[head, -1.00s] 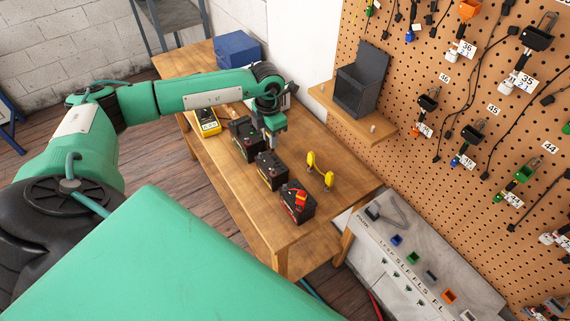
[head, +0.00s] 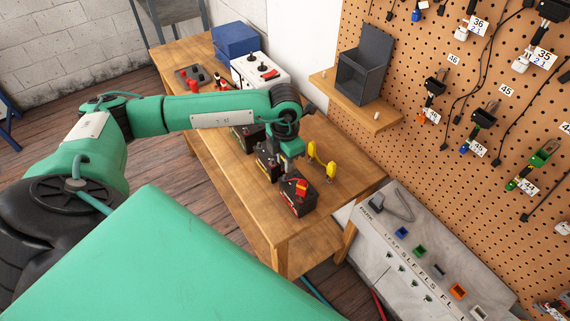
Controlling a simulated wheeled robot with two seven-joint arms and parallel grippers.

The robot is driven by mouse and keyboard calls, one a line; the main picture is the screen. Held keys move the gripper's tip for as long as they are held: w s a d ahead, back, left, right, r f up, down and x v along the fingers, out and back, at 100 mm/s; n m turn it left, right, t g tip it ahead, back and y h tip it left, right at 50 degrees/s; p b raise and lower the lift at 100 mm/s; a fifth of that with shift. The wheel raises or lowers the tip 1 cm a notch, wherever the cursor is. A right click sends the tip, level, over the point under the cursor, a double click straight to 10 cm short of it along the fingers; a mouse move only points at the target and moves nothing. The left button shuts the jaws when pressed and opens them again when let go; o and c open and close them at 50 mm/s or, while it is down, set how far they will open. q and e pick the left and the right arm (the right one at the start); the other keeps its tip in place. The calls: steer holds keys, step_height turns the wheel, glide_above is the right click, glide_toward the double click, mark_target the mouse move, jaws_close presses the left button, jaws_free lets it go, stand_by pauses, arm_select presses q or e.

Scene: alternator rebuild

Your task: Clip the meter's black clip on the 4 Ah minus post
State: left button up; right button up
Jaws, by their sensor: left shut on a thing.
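My left gripper (head: 275,165) points down at the middle black battery (head: 267,168), close over its top right side. It is shut on the black clip, which is too small and dark to make out clearly. Whether the clip touches a post cannot be told. A rear battery (head: 243,139) is partly hidden by my arm. The labels are too small to read, so which one is 4 Ah cannot be told. The meter is not visible. My right gripper is out of view.
A yellow two-armed piece (head: 322,160) stands just right of the gripper. A wall shelf (head: 355,108) holds a grey bin (head: 364,72).

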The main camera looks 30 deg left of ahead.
arm_select(q)
steer(key=shift+f, duration=0.25)
steer(key=shift+f+b, duration=1.05)
steer(key=shift+b, duration=0.1)
steer(key=o, duration=0.8)
steer(key=shift+r, duration=0.1)
step_height(320, 180, up, 8)
steer(key=p, duration=0.4)
steer(key=shift+r, duration=0.2)
